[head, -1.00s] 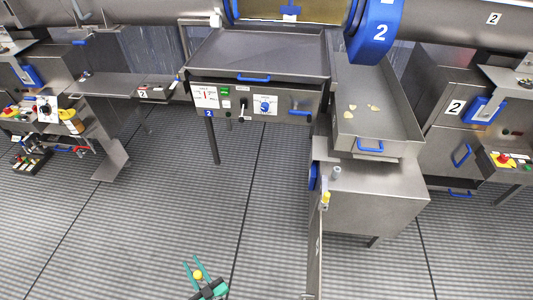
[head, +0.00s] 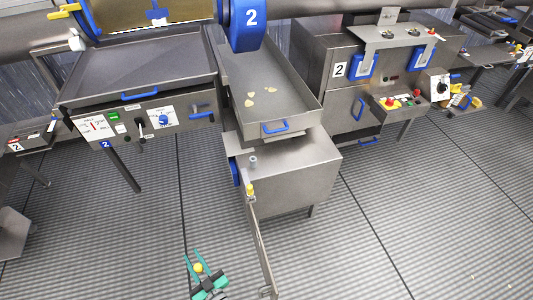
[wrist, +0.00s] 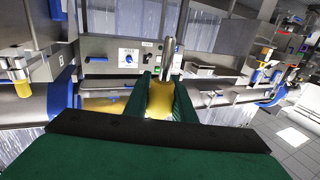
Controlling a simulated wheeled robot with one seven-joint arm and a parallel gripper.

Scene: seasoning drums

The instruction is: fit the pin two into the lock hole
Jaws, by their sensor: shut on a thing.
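My gripper (head: 199,260), with green fingers, is low in the head view over the floor. It is shut on pin two (head: 198,268), whose yellow end shows between the fingers. In the wrist view pin two (wrist: 160,98) has a yellow grip between the green fingers and a silver shaft pointing up and away. I cannot pick out the lock hole for certain. On the steel cabinet (head: 290,172) right of the gripper, a short grey post (head: 253,162) stands near a yellow-topped piece (head: 250,189). The gripper is apart from the cabinet.
A long thin metal bar (head: 262,245) stretches from the cabinet's left corner towards the floor, just right of my gripper. A tray (head: 297,105) with several pale chips sits above the cabinet. A control-panel table (head: 140,80) stands left. Floor (head: 400,220) is open at right.

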